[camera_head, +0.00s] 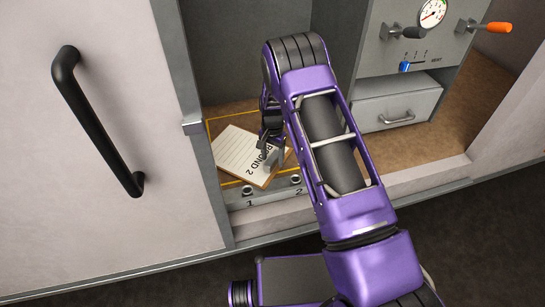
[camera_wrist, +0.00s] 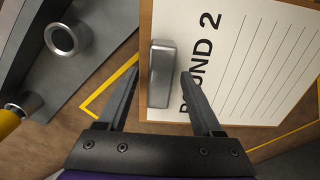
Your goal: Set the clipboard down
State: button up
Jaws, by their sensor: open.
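The clipboard (camera_head: 238,153) has a brown board and a white lined sheet headed "ROUND 2", partly covered by my gripper. It appears to lie flat, at an angle, on the brown floor of the open compartment, within a yellow outline (camera_head: 210,143). My gripper (camera_head: 270,160) is over its near right end. In the wrist view, the clipboard (camera_wrist: 265,60) fills the upper right. My gripper (camera_wrist: 158,75) is open there, with one finger on each side of the grey metal clip (camera_wrist: 162,85). Gaps show between fingers and clip; the right finger covers part of the lettering.
Round metal fittings marked 1 (camera_head: 248,190) and 2 (camera_head: 295,180) stand on the front ledge. A drawer (camera_head: 397,110) and a gauge panel with an orange-tipped lever (camera_head: 490,26) are at right. A white door with a black handle (camera_head: 97,120) is at left.

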notch_tip(320, 180, up, 12)
jog(key=p, duration=0.1)
jog(key=shift+r, duration=0.1)
dwell(0.5)
